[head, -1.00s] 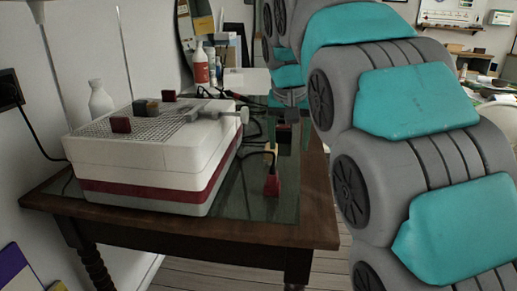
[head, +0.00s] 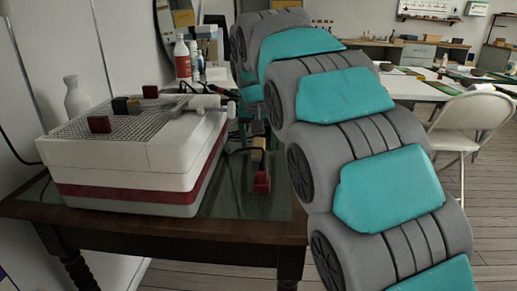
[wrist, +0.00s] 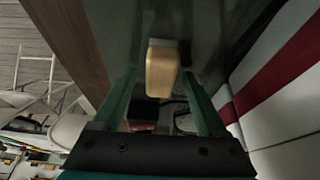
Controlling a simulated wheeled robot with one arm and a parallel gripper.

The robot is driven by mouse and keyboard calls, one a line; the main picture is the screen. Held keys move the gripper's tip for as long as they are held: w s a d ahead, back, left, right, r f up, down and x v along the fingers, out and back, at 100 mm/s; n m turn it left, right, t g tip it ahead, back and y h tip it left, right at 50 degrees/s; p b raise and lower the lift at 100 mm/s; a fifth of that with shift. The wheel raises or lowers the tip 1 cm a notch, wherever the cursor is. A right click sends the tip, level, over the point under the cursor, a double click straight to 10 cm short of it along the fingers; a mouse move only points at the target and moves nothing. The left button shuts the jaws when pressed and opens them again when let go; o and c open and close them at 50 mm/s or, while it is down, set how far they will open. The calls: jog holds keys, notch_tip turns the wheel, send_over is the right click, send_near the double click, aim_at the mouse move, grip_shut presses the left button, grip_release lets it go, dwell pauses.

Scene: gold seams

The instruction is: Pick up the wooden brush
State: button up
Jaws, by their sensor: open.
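The wooden brush shows as a pale wooden block (wrist: 162,70) in the wrist view, between the two green fingers of my gripper (wrist: 160,88). My gripper is open, and the fingers stand apart on either side of it; I see no clear contact. In the head view a small tan part of the brush (head: 258,149) shows above the table, just behind a red block. My gripper is mostly hidden there behind my teal and grey arm.
A white case with a red stripe (head: 130,170) stands left of the brush on the dark wooden table (head: 180,238). A red block (head: 262,182) with a black cable stands close by. Bottles (head: 182,58) stand behind. A white chair (head: 470,125) is at right.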

jog(key=shift+f, duration=0.1)
jog(key=shift+c, duration=0.2)
grip_shut()
dwell(0.4)
